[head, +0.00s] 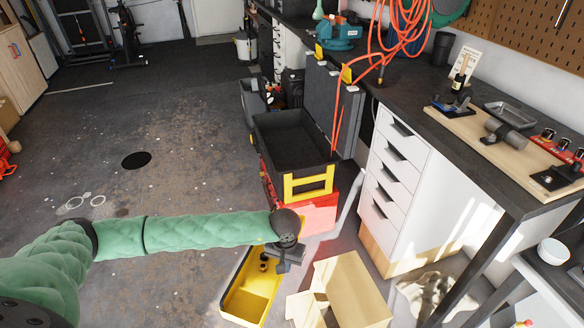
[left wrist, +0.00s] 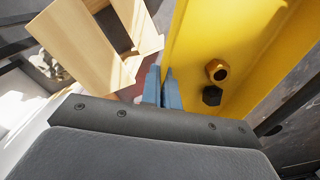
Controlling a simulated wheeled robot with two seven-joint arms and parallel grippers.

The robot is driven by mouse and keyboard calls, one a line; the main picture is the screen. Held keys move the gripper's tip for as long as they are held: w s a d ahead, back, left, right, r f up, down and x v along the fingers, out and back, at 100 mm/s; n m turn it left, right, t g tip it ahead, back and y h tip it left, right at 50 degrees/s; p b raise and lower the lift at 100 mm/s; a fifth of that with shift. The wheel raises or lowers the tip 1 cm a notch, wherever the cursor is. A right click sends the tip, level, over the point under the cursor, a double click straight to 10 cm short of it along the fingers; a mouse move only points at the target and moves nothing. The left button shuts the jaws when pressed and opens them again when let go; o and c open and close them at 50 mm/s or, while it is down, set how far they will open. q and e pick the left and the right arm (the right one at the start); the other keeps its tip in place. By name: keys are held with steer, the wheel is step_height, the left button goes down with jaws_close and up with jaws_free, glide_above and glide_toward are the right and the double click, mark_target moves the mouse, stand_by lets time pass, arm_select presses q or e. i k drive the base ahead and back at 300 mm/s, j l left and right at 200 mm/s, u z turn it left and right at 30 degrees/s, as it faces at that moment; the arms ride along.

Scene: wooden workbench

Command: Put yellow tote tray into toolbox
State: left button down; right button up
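In the left wrist view the tray (left wrist: 201,42) fills the upper right, with a brass nut and a black nut inside. My left gripper (head: 284,264) is at the tray's right edge. Its blue fingers (left wrist: 162,72) are close together with the tray's side wall between them. My right gripper is not in view.
A red case (head: 320,216) is under the toolbox's front. White drawers (head: 392,195) and the workbench are right; open floor (head: 180,185) is left.

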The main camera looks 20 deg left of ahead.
mark_target(294, 152)
steer(key=i+j+z, duration=0.35)
steer(key=j+z, duration=0.15)
steer(key=j, duration=1.5)
steer(key=j+z, duration=0.45)
steer(key=j, duration=1.55)
